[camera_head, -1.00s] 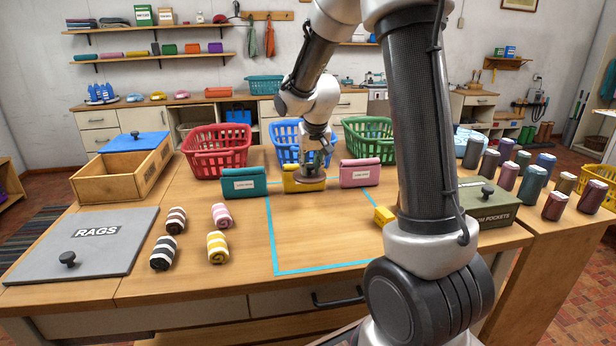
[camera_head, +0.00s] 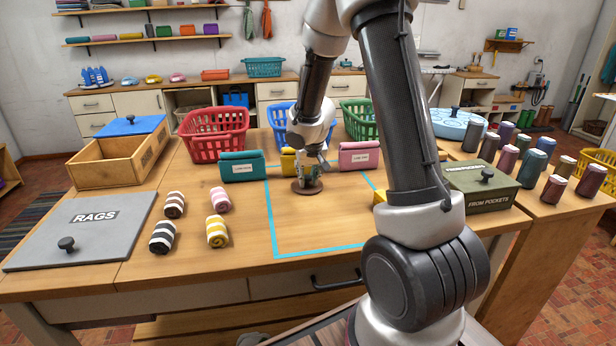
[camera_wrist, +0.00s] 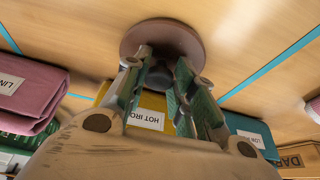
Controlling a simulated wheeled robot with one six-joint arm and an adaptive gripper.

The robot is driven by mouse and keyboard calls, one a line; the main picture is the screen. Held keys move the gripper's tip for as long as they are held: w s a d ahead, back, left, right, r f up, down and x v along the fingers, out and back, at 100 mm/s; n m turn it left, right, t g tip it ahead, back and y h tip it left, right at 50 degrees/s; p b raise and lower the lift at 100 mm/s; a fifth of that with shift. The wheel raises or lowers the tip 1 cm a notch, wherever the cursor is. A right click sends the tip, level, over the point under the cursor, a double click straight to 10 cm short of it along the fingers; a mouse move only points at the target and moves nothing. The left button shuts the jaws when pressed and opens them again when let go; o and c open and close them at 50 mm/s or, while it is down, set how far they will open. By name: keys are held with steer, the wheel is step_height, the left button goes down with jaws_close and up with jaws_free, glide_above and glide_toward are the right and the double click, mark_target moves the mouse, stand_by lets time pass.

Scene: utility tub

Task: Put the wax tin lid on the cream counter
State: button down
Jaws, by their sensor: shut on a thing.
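The wax tin lid (camera_head: 306,188) is a flat brown disc with a dark knob. My gripper (camera_head: 310,174) is shut on its knob, and the lid is roughly level at the back of the blue-taped outline on the wooden table. I cannot tell whether it touches the wood. In the wrist view the lid (camera_wrist: 172,34) shows beyond the green-padded fingers of my gripper (camera_wrist: 160,82), which cover part of the knob. A counter with cream fronts and a wooden top (camera_head: 205,88) runs along the back wall; it appears to be the cream counter.
Behind the lid stand teal (camera_head: 242,166), yellow (camera_head: 288,160) and pink (camera_head: 361,156) labelled bundles. Red (camera_head: 212,132), blue and green baskets stand behind those. Striped rolls lie left, a green box (camera_head: 480,188) right. The taped area's front is clear.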

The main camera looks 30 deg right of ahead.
steer(key=c, duration=1.2)
jaws_free()
steer(key=shift+r, duration=0.15)
